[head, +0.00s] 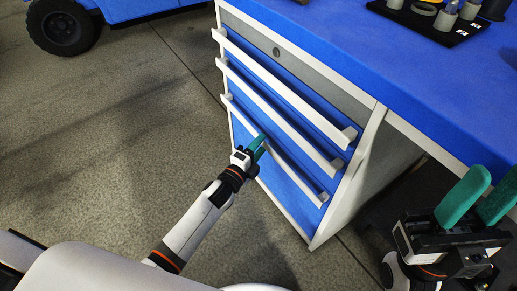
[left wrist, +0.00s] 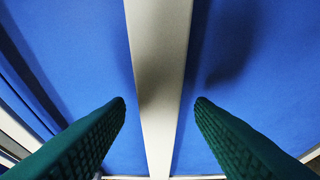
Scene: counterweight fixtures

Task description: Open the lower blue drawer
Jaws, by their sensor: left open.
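The lower blue drawer (head: 288,196) is the lowest front of the cabinet and looks closed. Its long pale handle bar (head: 298,179) crosses the front. My left gripper (head: 260,144) is at this handle, around the middle of its length. In the left wrist view, the handle bar (left wrist: 160,75) runs between my two open green fingers, with a gap on each side. The blue drawer front (left wrist: 80,45) lies behind the bar. My right gripper (head: 489,194) is open and empty at the lower right, away from the drawer.
Two more pale handles, the middle one (head: 270,113) and the upper one (head: 285,90), stick out above. The blue worktop (head: 375,65) overhangs the cabinet and carries a black tray (head: 425,22) with grey parts. The floor (head: 110,140) left of the cabinet is clear.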

